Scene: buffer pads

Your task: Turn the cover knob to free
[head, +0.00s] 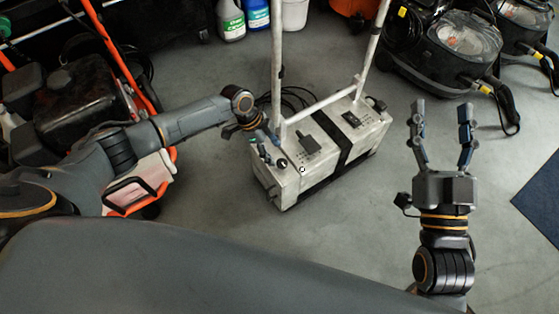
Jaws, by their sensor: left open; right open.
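A pale grey floor machine (345,158) with an upright handle frame stands on the floor in the middle of the head view. A small round dark knob with a white mark (283,163) sits on its top near the left end; I cannot tell for sure that this is the cover knob. My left gripper (266,143) is open at the machine's left end, just above and left of this knob. Whether it touches anything is unclear. My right gripper (441,110) is open and empty, right of the machine and apart from it.
The machine's handle frame (325,104) rises close to my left gripper. Orange and black equipment (85,95) stands at the left. Black vacuum machines (455,50) stand at the back right. Bottles (231,20) are at the back. A blue mat (540,200) lies at the right edge.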

